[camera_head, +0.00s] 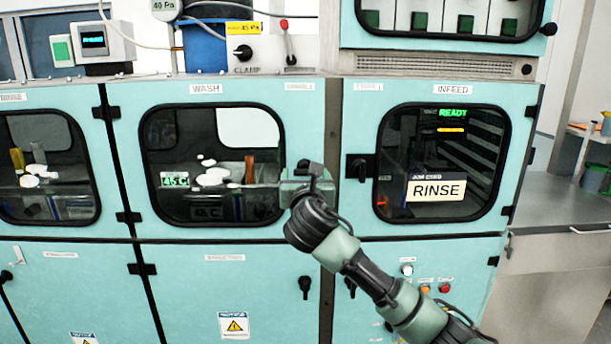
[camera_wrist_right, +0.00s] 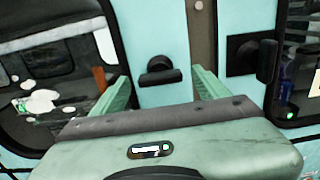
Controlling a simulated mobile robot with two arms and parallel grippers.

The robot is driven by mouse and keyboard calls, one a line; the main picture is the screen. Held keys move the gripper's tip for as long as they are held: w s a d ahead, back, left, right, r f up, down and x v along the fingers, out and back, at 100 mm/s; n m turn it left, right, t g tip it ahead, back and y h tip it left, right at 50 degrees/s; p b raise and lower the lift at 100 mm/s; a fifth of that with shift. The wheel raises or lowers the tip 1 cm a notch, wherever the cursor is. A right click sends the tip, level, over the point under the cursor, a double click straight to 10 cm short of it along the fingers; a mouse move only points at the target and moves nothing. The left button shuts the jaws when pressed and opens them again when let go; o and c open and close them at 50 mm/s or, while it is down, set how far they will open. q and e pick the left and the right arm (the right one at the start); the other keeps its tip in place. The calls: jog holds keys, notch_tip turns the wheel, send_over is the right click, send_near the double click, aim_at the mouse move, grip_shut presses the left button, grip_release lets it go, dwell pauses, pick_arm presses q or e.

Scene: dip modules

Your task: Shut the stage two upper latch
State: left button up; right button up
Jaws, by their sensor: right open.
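The WASH door (camera_head: 215,108) has a dark window and looks closed. In the right wrist view, a black latch (camera_wrist_right: 160,72) with a round knob and a bar lying crosswise sits near that door's right edge. My right gripper (camera_wrist_right: 156,80) is open, with one green finger on each side of this latch. The fingers look apart from it; the exact depth is hard to tell. In the head view, the right gripper (camera_head: 307,180) covers most of the latch area. The left gripper is not in view.
The INFEED door (camera_head: 453,108) to the right has its own black latch (camera_head: 359,168), close to my right gripper; it also shows in the wrist view (camera_wrist_right: 266,60). A lower black latch (camera_head: 305,286) sits below. A red-tipped lever (camera_head: 285,30) stands above the cabinet.

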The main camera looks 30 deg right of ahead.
jog(key=c, duration=1.4)
jog(key=shift+m, duration=0.3)
jog(key=m+p, duration=0.1)
jog(key=m, duration=0.1)
jog(key=shift+m, duration=0.4)
jog(key=m+p, duration=0.1)
jog(key=m, duration=0.8)
jog(key=shift+f, duration=0.1)
jog(key=m, duration=0.5)
jog(key=shift+m, duration=0.3)
